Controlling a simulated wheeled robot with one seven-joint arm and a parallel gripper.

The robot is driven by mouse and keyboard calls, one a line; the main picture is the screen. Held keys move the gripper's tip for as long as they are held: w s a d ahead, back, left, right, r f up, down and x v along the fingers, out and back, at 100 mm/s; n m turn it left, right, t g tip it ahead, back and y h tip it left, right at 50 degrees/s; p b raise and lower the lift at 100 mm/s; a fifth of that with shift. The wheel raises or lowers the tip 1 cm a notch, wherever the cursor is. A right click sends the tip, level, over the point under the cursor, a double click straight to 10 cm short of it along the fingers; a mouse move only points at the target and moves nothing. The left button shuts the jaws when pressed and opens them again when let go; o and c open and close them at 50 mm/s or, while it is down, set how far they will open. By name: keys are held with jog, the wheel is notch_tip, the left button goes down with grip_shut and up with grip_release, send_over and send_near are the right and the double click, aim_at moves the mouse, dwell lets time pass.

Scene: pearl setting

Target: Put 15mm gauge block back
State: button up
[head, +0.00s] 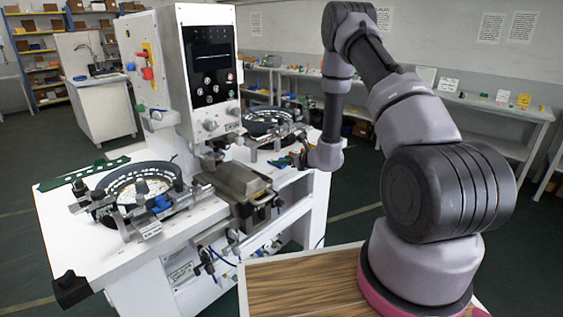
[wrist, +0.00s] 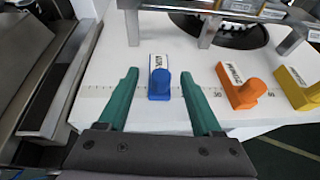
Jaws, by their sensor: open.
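A blue block with a round knob and a white label (wrist: 160,84) stands on the white table top in the wrist view. Its label is too small to read surely, so I cannot tell whether it is the 15mm gauge block. My gripper (wrist: 158,76) has green fingers spread wide, one on each side of the blue block, with gaps between. In the head view my gripper (head: 287,160) is at the table's right side, and the block there is too small to make out.
An orange block (wrist: 240,90) and a yellow block (wrist: 295,88) stand to the right along a printed scale marked 30 and 60. A dark round bowl (wrist: 225,32) and metal posts are behind. A grey metal housing (head: 237,182) stands left of my gripper.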

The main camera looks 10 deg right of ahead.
jog(key=v, duration=1)
jog(key=s+a+r+n+g+y, duration=0.2)
jog(key=a+r+n, duration=0.2)
jog(key=r, duration=0.4)
jog(key=s+a+r+n+g+y, duration=0.1)
jog(key=s+a+r+n+y, duration=0.2)
jog(key=r, duration=0.5)
jog(key=s+a+r+n+g, duration=0.4)
jog(key=s+r+n, duration=0.3)
jog(key=s+r, duration=0.15)
jog(key=s+d+r+n+t+h, duration=0.1)
jog(key=s+d+r+n+h, duration=0.4)
jog(key=s, duration=0.3)
jog(key=s+d+r+n+t+h, duration=0.1)
jog(key=s+d+r+n+h, duration=0.4)
jog(key=s, duration=0.4)
notch_tip(320, 180, up, 2)
jog(key=shift+d+r+n+t, duration=0.1)
jog(key=shift+d+n+t, duration=0.35)
jog(key=shift+n, duration=0.35)
jog(key=shift+s, duration=0.15)
